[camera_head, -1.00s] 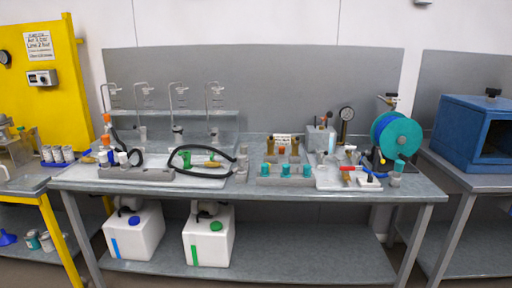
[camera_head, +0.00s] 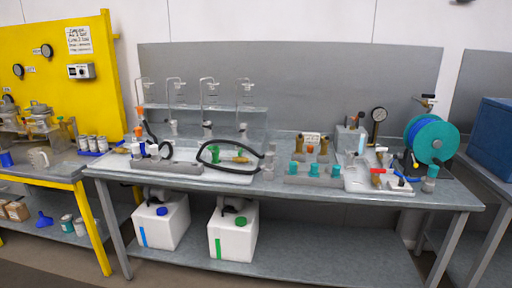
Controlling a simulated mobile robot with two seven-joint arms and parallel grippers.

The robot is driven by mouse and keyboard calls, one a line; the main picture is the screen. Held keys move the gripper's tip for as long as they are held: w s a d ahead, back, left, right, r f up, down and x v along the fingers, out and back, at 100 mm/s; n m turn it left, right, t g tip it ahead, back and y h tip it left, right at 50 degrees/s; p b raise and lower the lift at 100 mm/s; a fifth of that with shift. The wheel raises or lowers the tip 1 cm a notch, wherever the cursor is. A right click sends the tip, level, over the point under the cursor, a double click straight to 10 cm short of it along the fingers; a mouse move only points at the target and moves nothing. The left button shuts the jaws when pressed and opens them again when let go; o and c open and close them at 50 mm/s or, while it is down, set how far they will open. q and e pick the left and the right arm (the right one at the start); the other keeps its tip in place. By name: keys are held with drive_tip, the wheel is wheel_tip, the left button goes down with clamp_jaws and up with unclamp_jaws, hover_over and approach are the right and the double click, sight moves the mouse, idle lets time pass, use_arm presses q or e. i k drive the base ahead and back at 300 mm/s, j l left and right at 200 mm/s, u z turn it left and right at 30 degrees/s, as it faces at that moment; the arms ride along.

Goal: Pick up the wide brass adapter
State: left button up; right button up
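Two upright brass-coloured fittings stand at the back of a grey rack on the middle bench, a left one (camera_head: 299,147) and a right one (camera_head: 323,149). A smaller brass-coloured piece (camera_head: 240,158) lies by the black hose. The pieces are too small to tell which is the wide brass adapter. The grey rack (camera_head: 312,181) also holds several teal-topped parts (camera_head: 314,170) in front. Neither of my grippers is in view.
The bench (camera_head: 240,188) has a clear front strip. A black hose loop (camera_head: 228,168) lies left of the rack, a teal reel (camera_head: 432,140) stands right. White canisters (camera_head: 233,235) sit on the lower shelf. A yellow-framed bench (camera_head: 60,180) stands left.

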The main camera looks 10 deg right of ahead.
sight(299, 150)
drive_tip(key=i+l+u, duration=0.1)
drive_tip(key=l+u, duration=0.15)
drive_tip(key=u, duration=0.15)
drive_tip(key=l+u, duration=0.5)
drive_tip(key=u, duration=0.25)
drive_tip(key=l+u, duration=0.2)
drive_tip(key=l, duration=0.35)
drive_tip(key=k+l+u, duration=0.15)
drive_tip(key=l, duration=0.35)
